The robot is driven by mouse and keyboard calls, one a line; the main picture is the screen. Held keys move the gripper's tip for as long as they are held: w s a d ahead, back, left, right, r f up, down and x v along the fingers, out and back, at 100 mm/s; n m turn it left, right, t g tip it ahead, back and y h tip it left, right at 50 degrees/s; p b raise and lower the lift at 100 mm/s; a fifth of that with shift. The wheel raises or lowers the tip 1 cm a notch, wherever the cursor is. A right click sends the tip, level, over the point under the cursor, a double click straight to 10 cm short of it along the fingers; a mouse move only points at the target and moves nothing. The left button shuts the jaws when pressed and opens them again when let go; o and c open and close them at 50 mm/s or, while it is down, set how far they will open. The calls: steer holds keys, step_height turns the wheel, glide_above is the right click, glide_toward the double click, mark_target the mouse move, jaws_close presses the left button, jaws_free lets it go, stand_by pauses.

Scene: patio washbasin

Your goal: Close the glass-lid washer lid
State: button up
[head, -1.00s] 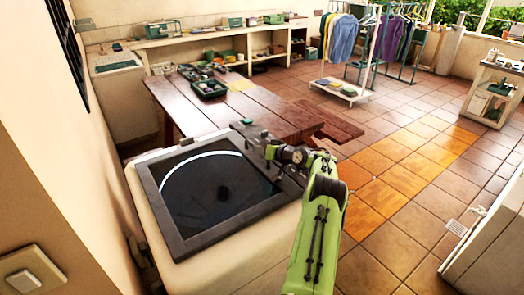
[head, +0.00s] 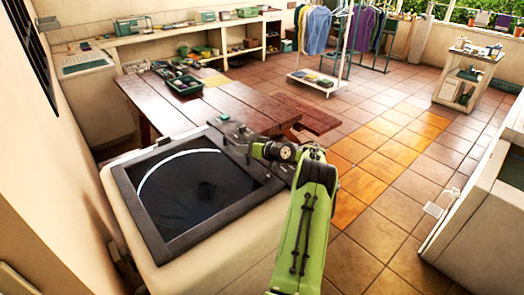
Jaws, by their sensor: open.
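The glass-lid washer (head: 122,212) is a pale top-loading box at the lower left in the head view. Its lid (head: 150,252) is a dark square frame around dark glass. A bright curved line shows in the glass. The lid looks flat, or nearly so, on the washer's top; I cannot tell whether a small gap remains. My gripper (head: 240,140) is at the lid's far right corner, by the dark control strip. It is open, and its fingers are small and blend with the strip. I cannot tell whether they touch the lid.
A brown wooden table (head: 190,108) with a green crate (head: 184,86) stands right behind the washer. A wall closes off the left side. A white appliance (head: 470,215) stands at the right edge. The tiled floor (head: 385,215) between is clear.

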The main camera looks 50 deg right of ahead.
steer(key=v, duration=1.2)
steer(key=shift+s+a+r+b, duration=0.15)
steer(key=shift+r+b, duration=0.05)
steer(key=shift+b, duration=0.2)
